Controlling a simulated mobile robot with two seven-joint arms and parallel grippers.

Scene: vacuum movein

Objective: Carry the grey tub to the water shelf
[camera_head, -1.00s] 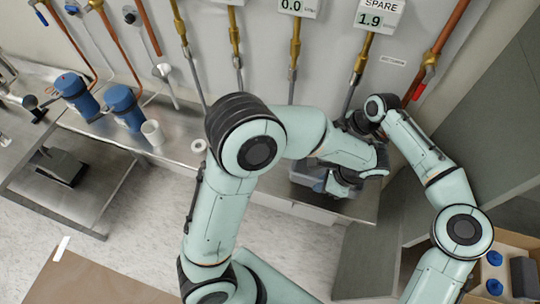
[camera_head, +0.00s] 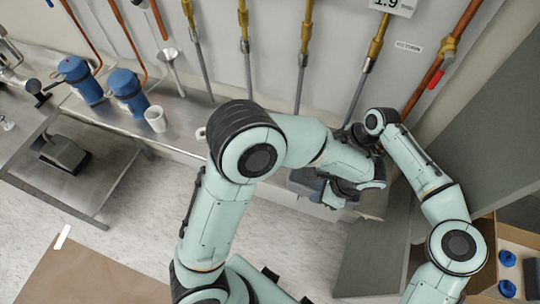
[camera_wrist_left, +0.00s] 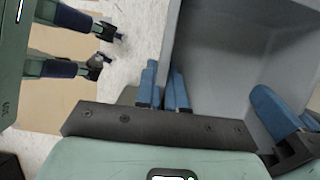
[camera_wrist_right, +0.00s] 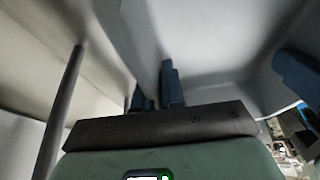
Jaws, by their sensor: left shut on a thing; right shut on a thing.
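The grey tub (camera_head: 302,178) shows partly in the head view, in front of the wall bench and largely hidden behind my left arm. Its plain grey inside (camera_wrist_left: 235,45) fills the upper right of the left wrist view. My left gripper (camera_wrist_left: 164,88) is shut on a tub wall, with blue fingers on both sides of it. My right gripper (camera_wrist_right: 155,92) is shut on another part of the tub wall (camera_wrist_right: 215,35). In the head view my left gripper (camera_head: 335,192) is beside the tub; my right one is mostly hidden. No shelf is readably marked as water.
A steel bench (camera_head: 185,120) runs along the wall, bearing blue canisters (camera_head: 127,90) and a white mug (camera_head: 155,119). A grey panel (camera_head: 375,255) and an open carton (camera_head: 515,240) stand at right.

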